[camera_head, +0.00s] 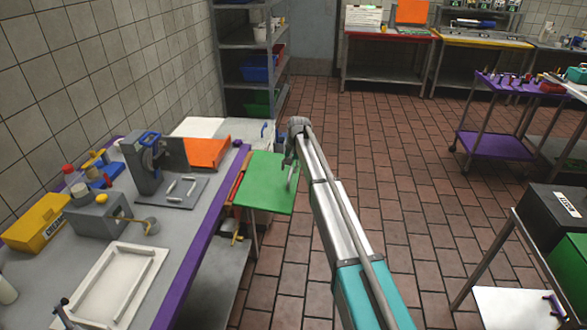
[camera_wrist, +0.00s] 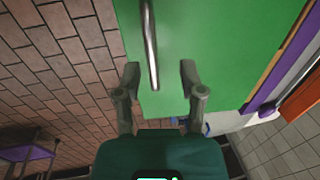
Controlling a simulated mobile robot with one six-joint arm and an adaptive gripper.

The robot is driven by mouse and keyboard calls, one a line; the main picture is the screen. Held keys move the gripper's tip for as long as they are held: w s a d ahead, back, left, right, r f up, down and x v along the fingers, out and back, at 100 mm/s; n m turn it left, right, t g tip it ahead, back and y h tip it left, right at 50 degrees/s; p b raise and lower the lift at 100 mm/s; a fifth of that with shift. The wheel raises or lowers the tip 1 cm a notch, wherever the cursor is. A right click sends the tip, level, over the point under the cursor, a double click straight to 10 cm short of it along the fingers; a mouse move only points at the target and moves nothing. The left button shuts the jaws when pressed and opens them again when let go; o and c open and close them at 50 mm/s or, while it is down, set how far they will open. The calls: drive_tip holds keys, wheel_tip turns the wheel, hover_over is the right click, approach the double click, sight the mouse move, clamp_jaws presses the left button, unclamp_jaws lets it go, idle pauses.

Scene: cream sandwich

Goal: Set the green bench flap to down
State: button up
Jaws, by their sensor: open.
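The green bench flap (camera_head: 265,183) sticks out roughly level from the far right side of the grey bench. In the wrist view the green flap (camera_wrist: 215,50) fills the upper middle, with a slim metal bar handle (camera_wrist: 150,45) on its face. My gripper (camera_head: 291,178) is over the flap's right part in the head view. In the wrist view my gripper (camera_wrist: 160,76) is open, and the lower end of the handle shows between its two fingers. I cannot tell whether the fingers touch the handle or the flap.
The purple-edged bench (camera_head: 195,245) on the left carries a yellow box (camera_head: 36,224), a white tray (camera_head: 115,285) and an orange panel (camera_head: 208,151). Shelving (camera_head: 250,45) stands behind. A purple cart (camera_head: 500,145) is at right. Tiled floor (camera_head: 400,170) right of my arm is clear.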

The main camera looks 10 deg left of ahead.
sight(294, 186)
drive_tip(key=shift+c, duration=0.9)
drive_tip(key=shift+s+d, duration=0.15)
drive_tip(key=shift+c, duration=1.1)
drive_tip(key=shift+s+d, duration=0.95)
clamp_jaws()
drive_tip(key=s+d, duration=0.8)
drive_tip(key=s, duration=0.5)
drive_tip(key=s+d+h, duration=0.1)
drive_tip(key=s+d, duration=0.8)
drive_tip(key=s, duration=0.4)
drive_tip(key=s+d+h, duration=0.1)
drive_tip(key=s+d, duration=0.8)
drive_tip(key=s, duration=0.4)
drive_tip(key=shift+d+f, duration=0.2)
drive_tip(key=shift+w+a, duration=0.1)
